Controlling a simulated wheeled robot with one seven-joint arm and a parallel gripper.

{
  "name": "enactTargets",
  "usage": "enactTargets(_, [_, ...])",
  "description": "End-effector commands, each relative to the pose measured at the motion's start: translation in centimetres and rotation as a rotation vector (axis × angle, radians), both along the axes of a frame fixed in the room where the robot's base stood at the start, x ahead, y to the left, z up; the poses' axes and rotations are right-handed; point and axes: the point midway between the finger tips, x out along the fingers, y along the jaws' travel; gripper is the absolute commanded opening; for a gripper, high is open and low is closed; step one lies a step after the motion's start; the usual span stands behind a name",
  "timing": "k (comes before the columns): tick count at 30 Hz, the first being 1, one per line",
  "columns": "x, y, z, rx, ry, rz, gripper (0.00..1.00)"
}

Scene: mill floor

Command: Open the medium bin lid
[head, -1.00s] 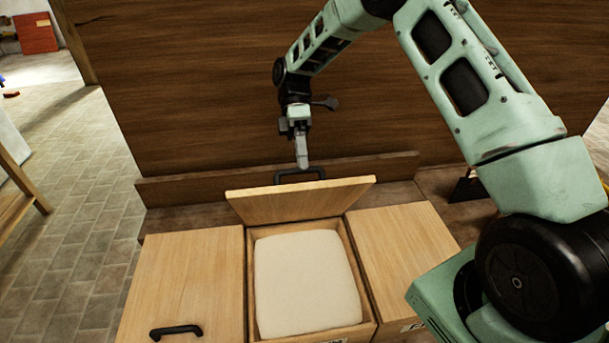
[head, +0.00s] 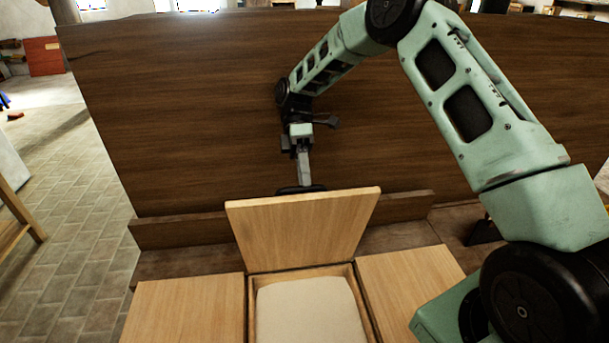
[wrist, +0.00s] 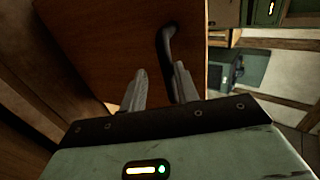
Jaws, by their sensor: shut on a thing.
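The medium bin lid (head: 302,228) is the middle one of three wooden lids, raised steeply on its back edge. The open bin's wooden rim (head: 250,308) frames a pale, flour-like fill (head: 308,308). My gripper (head: 303,180) is behind the lid's top edge, with its fingers at the dark handle (head: 288,189), shut on it. In the wrist view my gripper's fingers (wrist: 160,85) are beside the curved black handle (wrist: 168,47) on the lid's brown face (wrist: 100,40). The lid hides part of the handle in the head view.
A shut wooden lid lies on the left (head: 185,310) and another on the right (head: 410,285). A low wooden ledge (head: 185,232) and a tall dark wood panel (head: 190,110) stand behind the bins. Tiled floor (head: 75,210) is open at left.

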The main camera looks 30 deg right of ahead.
Motion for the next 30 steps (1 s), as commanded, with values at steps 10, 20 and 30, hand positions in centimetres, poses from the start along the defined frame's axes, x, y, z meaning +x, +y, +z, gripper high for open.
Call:
enactTargets(10, [0.2,-0.3,-1.4,-0.011,-0.014,-0.005,0.36])
enactTargets(20, [0.2,-0.1,-1.0,-0.007,-0.014,-0.005,0.36])
enactTargets(30, [0.3,-0.2,0.9,-0.007,-0.02,-0.005,0.36])
